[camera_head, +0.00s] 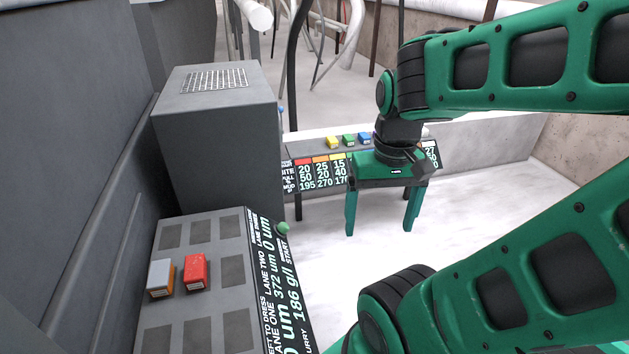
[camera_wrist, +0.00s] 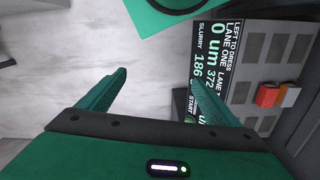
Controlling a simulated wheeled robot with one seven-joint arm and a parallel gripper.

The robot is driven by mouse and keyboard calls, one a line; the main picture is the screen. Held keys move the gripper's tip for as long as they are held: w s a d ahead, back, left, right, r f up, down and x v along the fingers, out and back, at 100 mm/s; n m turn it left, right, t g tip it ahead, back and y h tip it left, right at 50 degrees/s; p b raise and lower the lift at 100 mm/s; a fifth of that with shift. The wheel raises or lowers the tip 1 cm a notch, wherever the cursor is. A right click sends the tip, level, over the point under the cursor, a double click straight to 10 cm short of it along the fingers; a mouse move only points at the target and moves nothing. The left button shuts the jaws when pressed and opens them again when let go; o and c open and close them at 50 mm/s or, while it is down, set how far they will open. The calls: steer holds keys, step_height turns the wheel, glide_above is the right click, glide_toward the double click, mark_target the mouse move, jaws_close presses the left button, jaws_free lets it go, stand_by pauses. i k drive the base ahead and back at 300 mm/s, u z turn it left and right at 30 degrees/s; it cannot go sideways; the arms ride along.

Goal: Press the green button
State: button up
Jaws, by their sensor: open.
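The green button (camera_head: 282,228) is a small rounded knob at the right edge of the grey panel, beside the word START. My gripper (camera_head: 379,230) is open and empty, fingers pointing down, to the right of the button and apart from it in the head view. In the wrist view, my gripper (camera_wrist: 160,77) shows both fingers spread, with the panel's black lettered strip (camera_wrist: 215,62) beyond the right finger. The START label lies close to that finger there.
The grey panel (camera_head: 178,322) has dark square recesses, a red block (camera_head: 195,272) and a grey-topped orange block (camera_head: 160,280). A tall grey box (camera_head: 215,135) stands behind it. Farther back, a numbered board carries yellow, green (camera_head: 348,140) and blue blocks. The pale floor below my gripper is clear.

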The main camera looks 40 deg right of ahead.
mark_target(283, 227)
steer(key=k, duration=1)
steer(key=z, duration=1.35)
steer(key=i, duration=3.1)
steer(key=u, duration=1.35)
